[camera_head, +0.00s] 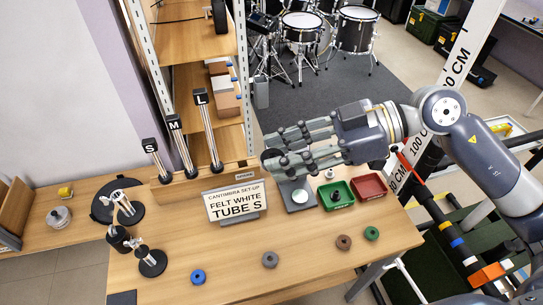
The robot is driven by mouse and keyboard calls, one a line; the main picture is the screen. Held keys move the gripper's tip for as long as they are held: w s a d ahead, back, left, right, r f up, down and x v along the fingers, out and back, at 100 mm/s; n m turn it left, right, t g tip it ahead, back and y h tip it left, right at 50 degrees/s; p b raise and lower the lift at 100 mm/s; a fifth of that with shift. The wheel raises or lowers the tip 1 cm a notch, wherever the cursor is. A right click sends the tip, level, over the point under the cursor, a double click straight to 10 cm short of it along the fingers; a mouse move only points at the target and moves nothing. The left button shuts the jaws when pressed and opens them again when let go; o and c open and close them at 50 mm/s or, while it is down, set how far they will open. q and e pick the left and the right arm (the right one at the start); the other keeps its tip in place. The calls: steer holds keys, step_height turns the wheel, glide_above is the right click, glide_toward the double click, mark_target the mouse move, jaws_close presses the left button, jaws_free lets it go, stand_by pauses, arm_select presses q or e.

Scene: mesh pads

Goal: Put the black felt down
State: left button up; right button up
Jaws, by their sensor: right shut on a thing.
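My right gripper (272,155) reaches in from the right above the back of the wooden table. Its fingers are shut on a dark round piece, the black felt (268,158), at their tips. The fingers partly hide it, and it appears to be above the table. A small sign (237,202) reading "CANTIMBRA SET-UP, FELT WHITE, TUBE S" stands just below and left of the gripper. My left gripper is not in view.
A grey pad (299,208) with a pale disc, a green tray (341,205) holding a dark piece, and a red tray (369,186) sit right of the sign. Blue (198,276), grey, brown and green rings line the front. Tubes S, M and L (209,130) stand behind.

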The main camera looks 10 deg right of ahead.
steer(key=f+n+g, duration=0.1)
steer(key=g, duration=0.1)
steer(key=w+a+f+n+g, duration=0.1)
steer(key=n+g, duration=0.1)
steer(key=shift+w+f, duration=0.1)
steer(key=shift+w, duration=0.05)
steer(key=w+a+f+n+g+h, duration=0.3)
steer(key=f+n+g+h, duration=0.1)
steer(key=f+n+g, duration=0.3)
steer(key=shift+a+n+g+h, duration=0.2)
steer(key=shift+n+g+h, duration=0.2)
steer(key=shift+n+g, duration=0.4)
